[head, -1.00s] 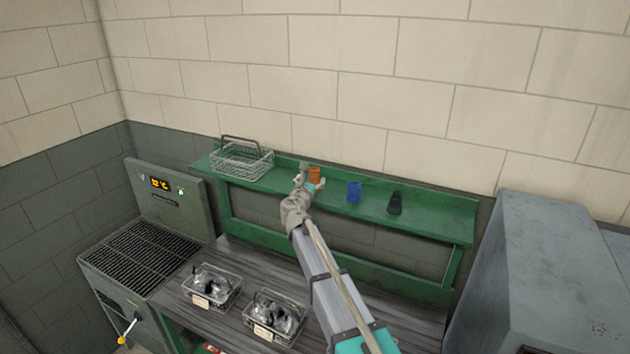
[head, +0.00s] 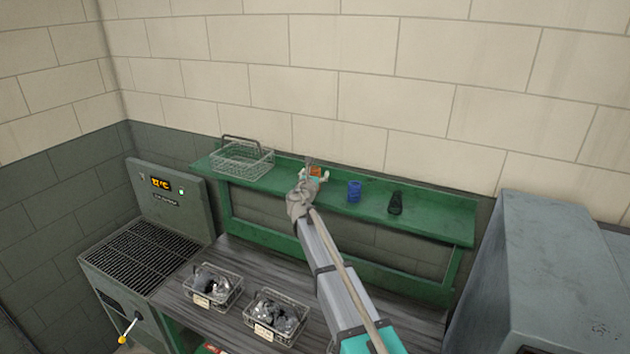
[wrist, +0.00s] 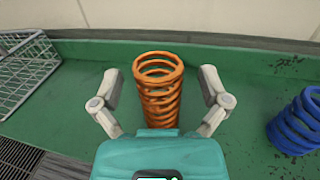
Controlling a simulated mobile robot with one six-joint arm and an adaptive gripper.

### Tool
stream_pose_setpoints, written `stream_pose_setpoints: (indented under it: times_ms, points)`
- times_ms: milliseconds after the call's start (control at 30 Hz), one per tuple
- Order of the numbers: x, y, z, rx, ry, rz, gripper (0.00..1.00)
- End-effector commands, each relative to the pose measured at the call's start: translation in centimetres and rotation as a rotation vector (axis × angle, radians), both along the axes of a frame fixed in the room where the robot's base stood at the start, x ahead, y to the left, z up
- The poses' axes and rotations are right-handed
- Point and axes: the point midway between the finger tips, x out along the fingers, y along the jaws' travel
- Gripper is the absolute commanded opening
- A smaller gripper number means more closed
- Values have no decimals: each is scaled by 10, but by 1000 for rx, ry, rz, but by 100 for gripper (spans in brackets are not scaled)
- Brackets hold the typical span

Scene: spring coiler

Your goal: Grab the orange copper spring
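The orange copper spring (wrist: 159,88) stands upright on the green shelf (wrist: 92,60) in the wrist view. My gripper (wrist: 162,88) is open, with one finger on each side of the spring. A gap shows between each finger and the coils. The lower part of the spring is hidden behind the gripper's teal body. In the head view the spring (head: 315,171) shows only as a small orange patch, mostly covered by my gripper (head: 314,176).
A blue spring (head: 354,191) and a black spring (head: 395,203) stand to the right on the shelf. A wire basket (head: 242,158) sits to the left. Two small baskets of metal parts (head: 213,287) (head: 276,317) are on the bench below. The wall is close behind the shelf.

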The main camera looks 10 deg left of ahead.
Motion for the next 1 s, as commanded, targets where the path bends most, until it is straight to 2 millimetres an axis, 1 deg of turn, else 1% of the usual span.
stream_pose_setpoints:
  times_ms: [33,67,100,167,300,467,500,800,1000]
  points:
    - [0,0,0,0,0,0,83]
    - [0,0,0,0,0,0,77]
    - [0,0,0,0,0,0,70]
    - [0,0,0,0,0,0,59]
    - [0,0,0,0,0,0,33]
    - [0,0,0,0,0,0,3]
    - [0,0,0,0,0,0,0]
    - [0,0,1,0,0,0,0]
    - [0,0,8,0,0,0,0]
